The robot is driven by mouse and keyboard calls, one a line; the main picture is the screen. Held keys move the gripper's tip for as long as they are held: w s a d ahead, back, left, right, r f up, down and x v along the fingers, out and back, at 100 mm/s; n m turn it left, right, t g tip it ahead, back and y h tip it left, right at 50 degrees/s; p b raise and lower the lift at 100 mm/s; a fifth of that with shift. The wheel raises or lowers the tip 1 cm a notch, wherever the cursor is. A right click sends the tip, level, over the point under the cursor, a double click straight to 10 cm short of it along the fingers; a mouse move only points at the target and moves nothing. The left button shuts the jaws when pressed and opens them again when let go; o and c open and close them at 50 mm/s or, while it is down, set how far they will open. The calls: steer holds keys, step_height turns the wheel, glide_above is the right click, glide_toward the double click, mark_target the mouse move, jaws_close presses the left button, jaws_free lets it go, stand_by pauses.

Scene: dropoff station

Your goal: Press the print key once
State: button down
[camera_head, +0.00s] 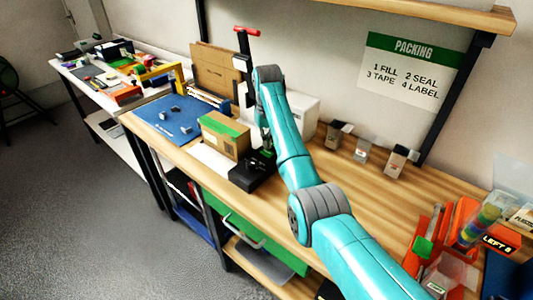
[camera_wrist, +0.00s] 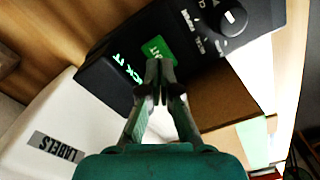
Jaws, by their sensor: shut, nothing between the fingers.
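The print key looks to be the green key (camera_wrist: 158,47) with small pale lettering on a black device (camera_wrist: 200,48) in the wrist view. The device also has a knob (camera_wrist: 235,18) and a lit green readout (camera_wrist: 124,70). My gripper (camera_wrist: 157,72) is shut and empty, its fingertips overlapping the green key's lower edge in the picture. I cannot tell whether they touch it. In the head view the black device (camera_head: 250,177) sits at the bench's front edge, with my gripper (camera_head: 264,153) low over it; the key is not discernible there.
A cardboard box (camera_head: 224,143) with green tape stands close left of the device. A white box (camera_head: 306,112), marked LABELS in the wrist view (camera_wrist: 62,125), is behind my arm. A blue mat (camera_head: 160,127) lies farther left. Small containers (camera_head: 361,150) stand at the back right.

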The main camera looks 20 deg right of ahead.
steer(key=shift+r, duration=2.3)
